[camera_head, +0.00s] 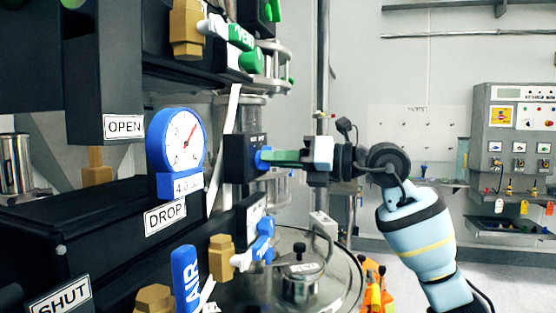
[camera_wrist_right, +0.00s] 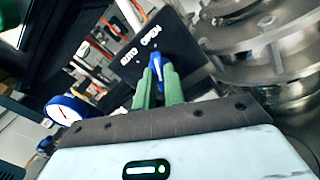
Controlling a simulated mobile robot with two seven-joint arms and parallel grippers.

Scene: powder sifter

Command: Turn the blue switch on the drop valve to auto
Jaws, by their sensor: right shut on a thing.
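The blue switch (camera_head: 262,158) sits on the front of a small black box (camera_head: 239,158) in the head view, to the right of the pressure gauge. In the right wrist view the blue switch (camera_wrist_right: 158,66) stands between the fingers, below white lettering on the black panel (camera_wrist_right: 172,38) that I cannot read for certain. My right gripper (camera_head: 272,158) comes in from the right with its green fingers shut on the blue switch; it also shows in the right wrist view (camera_wrist_right: 158,82). The fingers hide part of the switch. My left gripper is not in view.
A blue-rimmed gauge (camera_head: 176,142) stands left of the switch box, above a DROP label (camera_head: 165,216). A blue AIR handle (camera_head: 186,278) and another blue-and-white valve handle (camera_head: 257,246) lie below. A round metal lid (camera_head: 338,279) is beneath my right arm. A control panel (camera_head: 516,140) stands far right.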

